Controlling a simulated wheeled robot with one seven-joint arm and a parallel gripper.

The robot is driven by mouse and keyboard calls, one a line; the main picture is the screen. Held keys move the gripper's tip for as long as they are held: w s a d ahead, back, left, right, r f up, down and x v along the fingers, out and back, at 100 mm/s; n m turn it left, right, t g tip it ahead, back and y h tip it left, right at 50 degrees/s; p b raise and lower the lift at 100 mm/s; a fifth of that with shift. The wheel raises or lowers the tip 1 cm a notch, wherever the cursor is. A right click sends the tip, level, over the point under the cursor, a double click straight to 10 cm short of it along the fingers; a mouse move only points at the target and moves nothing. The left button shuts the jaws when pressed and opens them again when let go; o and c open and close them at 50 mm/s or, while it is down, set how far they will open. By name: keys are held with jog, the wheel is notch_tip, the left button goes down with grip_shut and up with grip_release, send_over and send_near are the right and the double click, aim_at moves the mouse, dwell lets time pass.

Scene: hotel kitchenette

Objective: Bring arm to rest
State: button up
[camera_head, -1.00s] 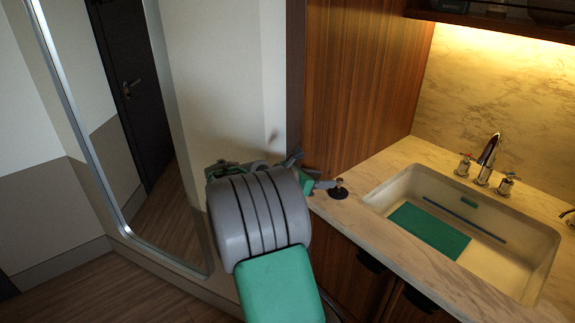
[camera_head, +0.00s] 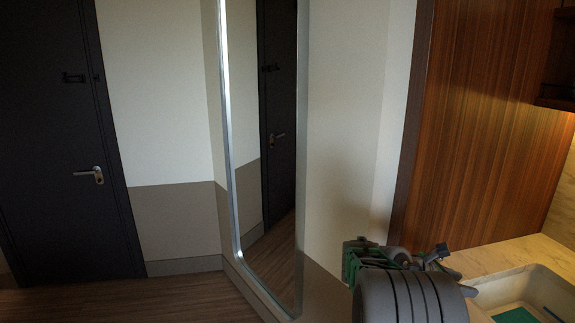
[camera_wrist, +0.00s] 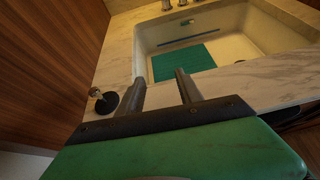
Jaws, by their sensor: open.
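My gripper (camera_wrist: 160,92) is in the wrist view with its two fingers apart and nothing between them. It points over the marble counter's front edge toward the sink. In the head view my arm is at the bottom right, beside the wooden panel, and its wrist hides the gripper's fingertips.
The white sink (camera_wrist: 233,55) holds a green mat (camera_wrist: 184,62) and a thin blue bar (camera_wrist: 180,42). A small metal and black fixture (camera_wrist: 104,100) stands on the counter (camera_wrist: 118,68). In the head view a tall mirror (camera_head: 276,150) and a dark door (camera_head: 62,140) stand left. Wood floor (camera_head: 140,300) is clear.

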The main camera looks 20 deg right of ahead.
jog(key=w+a+f+m+t+y, duration=0.1)
jog(key=w+a+m+t+y, duration=0.25)
jog(key=a, duration=0.65)
jog(key=w+a+f+m+t+y, duration=0.2)
jog(key=w+a+m, duration=0.25)
jog(key=a, duration=0.55)
jog(key=s+a+f+m+y, duration=0.1)
jog(key=s+a+m+y, duration=0.2)
jog(key=a, duration=1)
jog(key=s+a+f+m+y, duration=0.1)
jog(key=s+a+m+y, duration=0.3)
jog(key=a, duration=0.8)
jog(key=shift+s+a, duration=0.35)
jog(key=shift+s, duration=0.15)
